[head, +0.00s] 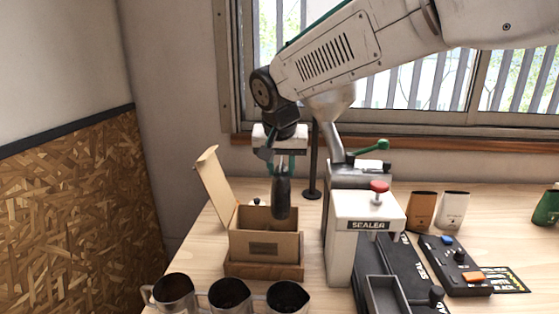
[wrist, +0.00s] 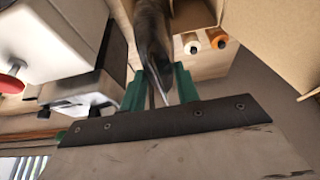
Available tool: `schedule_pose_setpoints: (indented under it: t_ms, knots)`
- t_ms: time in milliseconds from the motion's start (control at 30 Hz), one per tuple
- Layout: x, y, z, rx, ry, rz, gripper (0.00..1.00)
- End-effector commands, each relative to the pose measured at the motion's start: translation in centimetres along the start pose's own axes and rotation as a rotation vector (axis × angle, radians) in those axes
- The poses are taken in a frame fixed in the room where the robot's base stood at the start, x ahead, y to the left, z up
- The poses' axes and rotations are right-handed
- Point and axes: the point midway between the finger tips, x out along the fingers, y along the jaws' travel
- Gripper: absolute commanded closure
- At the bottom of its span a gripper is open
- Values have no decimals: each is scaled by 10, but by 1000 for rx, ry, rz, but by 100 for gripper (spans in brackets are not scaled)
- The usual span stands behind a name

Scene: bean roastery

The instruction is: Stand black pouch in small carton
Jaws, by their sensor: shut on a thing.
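My gripper (head: 281,172) points down and is shut on the black pouch (head: 282,200) by its upper end. The pouch hangs upright, with its lower part at the right side of the small carton's opening. The small carton (head: 266,248) is brown cardboard with a label on its front and a flap raised at the left. It stands on a wooden base. In the wrist view the pouch (wrist: 152,35) extends away from the green fingers (wrist: 158,92), beside the carton's inner wall (wrist: 195,15). I cannot tell whether its bottom is inside the carton.
A white sealer (head: 352,235) with a red knob stands close to the carton's right. Several metal cups (head: 231,296) stand in front. An orange-brown pouch (head: 421,210) and a white pouch (head: 453,208) stand at the right, behind a control box (head: 455,262).

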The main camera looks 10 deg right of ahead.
Motion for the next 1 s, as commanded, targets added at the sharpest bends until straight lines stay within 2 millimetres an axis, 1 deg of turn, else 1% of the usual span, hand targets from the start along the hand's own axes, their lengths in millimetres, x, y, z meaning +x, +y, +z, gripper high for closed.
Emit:
schedule_pose_setpoints:
  t_ms: [167,1000]
  knots:
    - [13,1,5,1,-2,2,100]
    - [90,0,38,-1,-2,2,100]
